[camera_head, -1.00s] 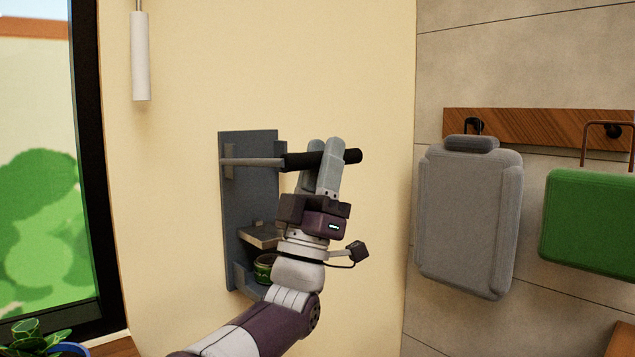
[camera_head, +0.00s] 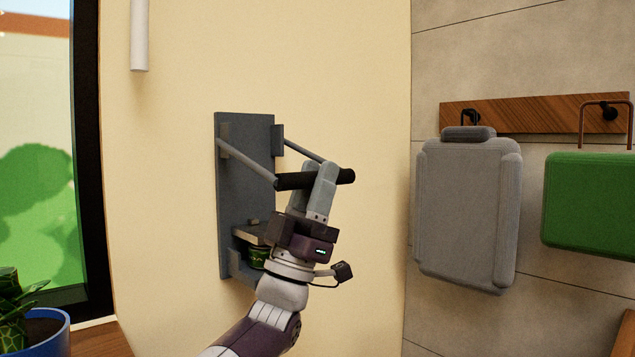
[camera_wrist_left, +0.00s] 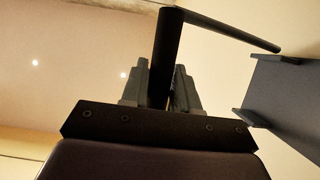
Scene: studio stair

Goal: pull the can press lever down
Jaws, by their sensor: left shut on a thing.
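The can press (camera_head: 246,185) is a blue-grey plate fixed to the cream wall. Its lever has two grey arms that slope down and outward from the plate to a black grip bar (camera_head: 292,181). A green can (camera_head: 257,257) sits low in the press under a flat pressing plate (camera_head: 249,235), partly hidden by my wrist. My left gripper (camera_head: 327,178) is shut around the black bar, right of its middle. In the left wrist view the bar (camera_wrist_left: 165,60) runs between the two fingers (camera_wrist_left: 160,85). My right gripper is in neither view.
A grey case (camera_head: 468,210) and a green case (camera_head: 590,205) hang from a wooden rail (camera_head: 540,112) at the right. A white cylinder (camera_head: 139,35) hangs at upper left. A potted plant (camera_head: 35,330) stands at lower left by the window.

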